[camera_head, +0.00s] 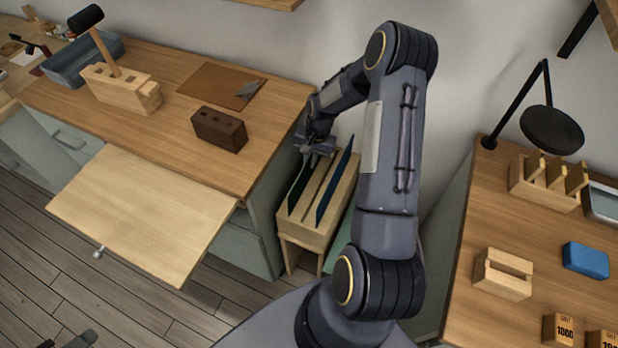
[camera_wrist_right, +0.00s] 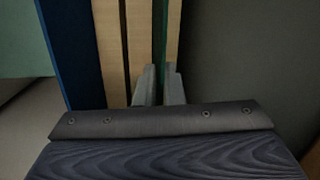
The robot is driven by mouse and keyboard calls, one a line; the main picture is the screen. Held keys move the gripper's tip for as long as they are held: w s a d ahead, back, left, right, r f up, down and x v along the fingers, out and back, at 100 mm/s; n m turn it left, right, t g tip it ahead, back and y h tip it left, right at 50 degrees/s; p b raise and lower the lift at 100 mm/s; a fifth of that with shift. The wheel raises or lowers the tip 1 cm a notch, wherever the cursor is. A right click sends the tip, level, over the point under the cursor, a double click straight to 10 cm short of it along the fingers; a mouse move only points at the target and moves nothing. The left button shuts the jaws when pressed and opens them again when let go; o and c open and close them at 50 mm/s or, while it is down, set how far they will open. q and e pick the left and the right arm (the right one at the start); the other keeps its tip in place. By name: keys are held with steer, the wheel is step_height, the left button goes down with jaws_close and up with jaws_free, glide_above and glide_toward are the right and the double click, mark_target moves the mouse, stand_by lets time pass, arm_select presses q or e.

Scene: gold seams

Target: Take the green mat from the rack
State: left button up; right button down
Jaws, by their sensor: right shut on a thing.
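The wooden rack (camera_head: 308,233) stands on the floor between two benches. The green mat (camera_head: 299,188) stands upright in its left slot as a thin dark strip. It also shows as a narrow green edge in the wrist view (camera_wrist_right: 161,35). My right gripper (camera_head: 312,152) is at the far upper end of the green mat, shut on it; in the wrist view its two fingers (camera_wrist_right: 159,85) lie on either side of the edge. A blue mat (camera_head: 336,188) stands in the right slot. Dark grey parts at the bottom left edge may be my left gripper (camera_head: 78,341), mostly cut off.
The left bench (camera_head: 165,130) holds a dark brown block (camera_head: 219,129), a leather sheet and a mallet in a wooden block. A pale board (camera_head: 142,213) juts from its front. The right bench (camera_head: 480,240) holds a lamp, wooden blocks and a blue block. My right arm hides part of the gap.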

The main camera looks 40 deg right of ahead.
steer(key=shift+w+a+r, duration=0.1)
steer(key=shift+w+r, duration=0.1)
steer(key=shift+w, duration=0.05)
